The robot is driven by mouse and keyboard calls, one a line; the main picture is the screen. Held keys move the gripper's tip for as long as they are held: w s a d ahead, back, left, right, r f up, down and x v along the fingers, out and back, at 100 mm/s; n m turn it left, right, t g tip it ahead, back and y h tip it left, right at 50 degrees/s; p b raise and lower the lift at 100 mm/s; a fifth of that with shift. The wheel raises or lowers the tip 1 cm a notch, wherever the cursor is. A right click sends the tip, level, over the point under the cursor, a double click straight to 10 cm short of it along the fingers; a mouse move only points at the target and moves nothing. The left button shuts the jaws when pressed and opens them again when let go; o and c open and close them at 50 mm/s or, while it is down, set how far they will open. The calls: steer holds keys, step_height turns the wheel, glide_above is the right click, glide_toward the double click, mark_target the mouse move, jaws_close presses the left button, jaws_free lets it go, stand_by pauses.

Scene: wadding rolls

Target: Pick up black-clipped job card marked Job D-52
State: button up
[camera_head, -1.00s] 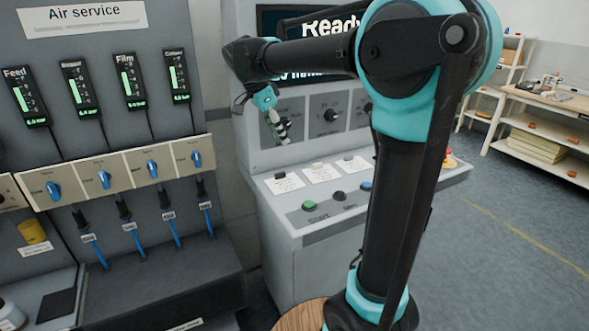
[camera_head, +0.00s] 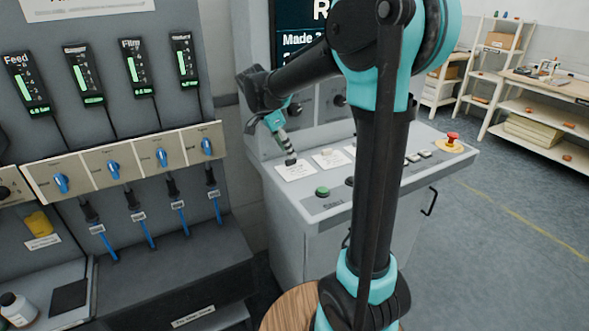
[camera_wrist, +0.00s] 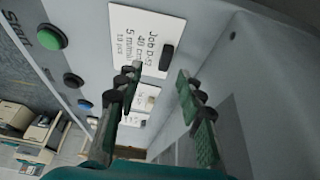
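The job card with a black clip (camera_wrist: 166,57) lies on the console's sloped top. In the wrist view its white face (camera_wrist: 142,30) seems to read Job D-52, though the last digits are hard to make out. In the head view this card (camera_head: 297,172) is the leftmost one. My gripper (camera_wrist: 158,74) is open and empty. In the wrist view the clip shows between and just beyond its fingertips. In the head view my gripper (camera_head: 288,153) is right above the card, partly covering the clip. I cannot tell whether the fingers touch anything.
More white cards (camera_head: 330,159) lie to the right along the console (camera_head: 285,203). A green button (camera_head: 322,191) sits in front, and a red emergency button (camera_head: 453,138) at the right end. The air service panel (camera_head: 215,115) stands to the left.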

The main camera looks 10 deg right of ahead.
mark_target(294, 159)
steer(key=f, duration=0.1)
steer(key=w+d+f, duration=0.1)
steer(key=d+f, duration=0.1)
steer(key=shift+w+f, duration=0.25)
steer(key=shift+d+f, duration=0.25)
steer(key=shift+f, duration=0.25)
jaws_close()
